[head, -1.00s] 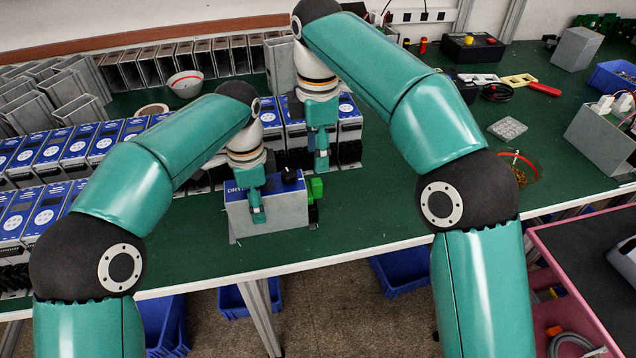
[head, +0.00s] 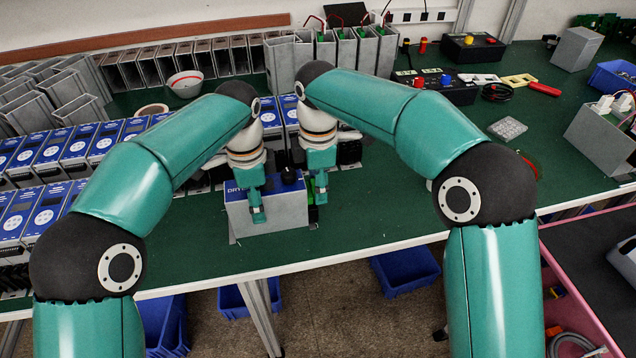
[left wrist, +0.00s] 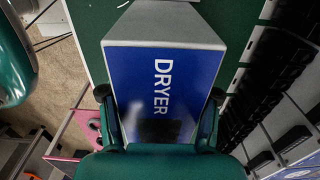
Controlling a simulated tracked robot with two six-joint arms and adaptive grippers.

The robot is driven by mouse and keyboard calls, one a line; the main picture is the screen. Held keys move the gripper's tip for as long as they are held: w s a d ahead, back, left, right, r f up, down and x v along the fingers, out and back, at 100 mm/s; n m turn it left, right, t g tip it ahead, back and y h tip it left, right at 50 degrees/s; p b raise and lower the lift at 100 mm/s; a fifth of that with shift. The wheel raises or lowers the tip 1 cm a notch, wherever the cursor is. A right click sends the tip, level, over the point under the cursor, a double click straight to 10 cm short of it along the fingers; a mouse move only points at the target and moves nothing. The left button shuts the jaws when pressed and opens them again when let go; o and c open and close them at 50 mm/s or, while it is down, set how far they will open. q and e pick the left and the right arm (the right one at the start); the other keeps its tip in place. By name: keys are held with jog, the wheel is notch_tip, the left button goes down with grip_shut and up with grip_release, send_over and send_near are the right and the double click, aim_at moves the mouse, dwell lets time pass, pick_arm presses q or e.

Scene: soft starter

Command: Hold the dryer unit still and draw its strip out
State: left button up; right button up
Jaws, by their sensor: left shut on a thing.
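The dryer unit (head: 285,216), a grey box with a blue top, stands near the table's front edge. The left wrist view shows its blue face lettered DRYER (left wrist: 165,60). My left gripper (head: 257,212) is shut on the unit, with a finger along each side in the left wrist view (left wrist: 160,105). The green strip (head: 313,214) is at the unit's right side, mostly hidden. My right gripper (head: 320,197) is right at the strip, its fingers pointing down. I cannot tell whether it is open or holds the strip.
Rows of blue-faced units (head: 60,155) stand on the left of the green table. Grey housings (head: 345,50) stand behind my arms. A white bowl (head: 185,83) is at the back left. The table in front and right of the dryer is clear.

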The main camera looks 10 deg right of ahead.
grip_shut()
jog(key=d, duration=0.6)
jog(key=shift+d, duration=0.3)
pick_arm(q)
jog(key=shift+a, duration=0.1)
pick_arm(e)
jog(key=shift+c, duration=1)
grip_release()
jog(key=o, duration=0.4)
jog(key=shift+a, duration=0.1)
jog(key=shift+o, duration=0.2)
jog(key=shift+r, duration=0.1)
notch_tip(320, 180, up, 12)
